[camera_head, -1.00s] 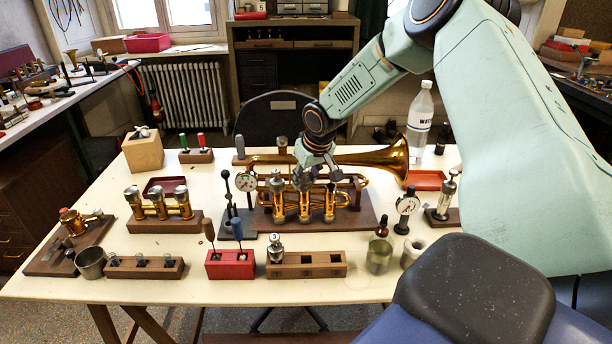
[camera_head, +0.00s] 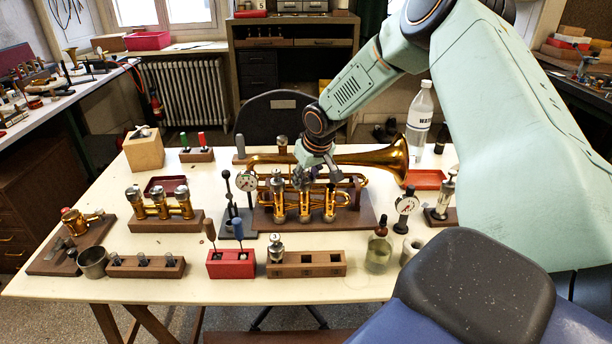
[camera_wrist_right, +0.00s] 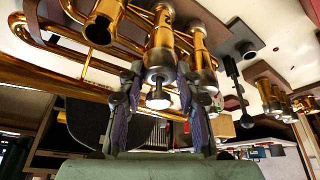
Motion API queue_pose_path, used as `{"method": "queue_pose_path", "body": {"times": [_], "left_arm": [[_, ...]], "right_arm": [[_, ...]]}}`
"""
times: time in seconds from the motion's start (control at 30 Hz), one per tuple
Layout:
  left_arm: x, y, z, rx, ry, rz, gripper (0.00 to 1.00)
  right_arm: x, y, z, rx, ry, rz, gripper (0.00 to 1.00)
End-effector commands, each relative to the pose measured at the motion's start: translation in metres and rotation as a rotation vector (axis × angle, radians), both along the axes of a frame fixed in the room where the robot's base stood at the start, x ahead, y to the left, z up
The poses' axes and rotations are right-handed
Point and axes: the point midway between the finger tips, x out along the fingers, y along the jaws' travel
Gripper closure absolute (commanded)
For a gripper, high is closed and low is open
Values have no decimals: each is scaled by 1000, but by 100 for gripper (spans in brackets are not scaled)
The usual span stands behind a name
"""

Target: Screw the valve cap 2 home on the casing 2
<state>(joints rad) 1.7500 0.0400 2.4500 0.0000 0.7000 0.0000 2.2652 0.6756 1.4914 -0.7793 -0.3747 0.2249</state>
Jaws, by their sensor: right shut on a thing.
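The brass horn (camera_head: 375,157) lies on a wooden stand at the table's middle, its casings upright in a row. My right gripper (camera_head: 303,184) comes down from above onto the middle one, casing 2 (camera_head: 304,208). In the right wrist view my right gripper (camera_wrist_right: 160,97) has one finger on each side of valve cap 2 (camera_wrist_right: 160,76), a silvery cap with a stem and button at the end of casing 2 (camera_wrist_right: 160,45). The gripper is shut on the cap. Its fingers partly hide the cap's sides, and any thread gap is too small to tell. My left gripper is out of view.
Casing 1 (camera_head: 278,208) carries a silvery cap close beside the gripper; casing 3 (camera_wrist_right: 104,24) is open-ended.

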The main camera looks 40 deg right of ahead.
Motion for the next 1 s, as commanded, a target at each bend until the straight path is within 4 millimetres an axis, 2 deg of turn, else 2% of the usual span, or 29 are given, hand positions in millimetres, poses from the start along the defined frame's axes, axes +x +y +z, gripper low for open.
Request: {"method": "queue_pose_path", "body": {"times": [0.17, 0.2, 0.5, 0.83, 1.0], "left_arm": [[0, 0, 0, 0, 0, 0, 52], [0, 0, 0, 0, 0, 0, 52], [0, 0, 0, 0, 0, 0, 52], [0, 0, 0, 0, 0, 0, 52], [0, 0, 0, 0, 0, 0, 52]], "right_arm": [[4, -1, 3, -4, -14, 1, 96], [4, -1, 3, -4, -14, 1, 64], [2, 0, 1, -1, -6, 0, 40], [0, 0, 2, 0, -3, 0, 40], [-6, 2, 18, 2, -6, 1, 40]]}}
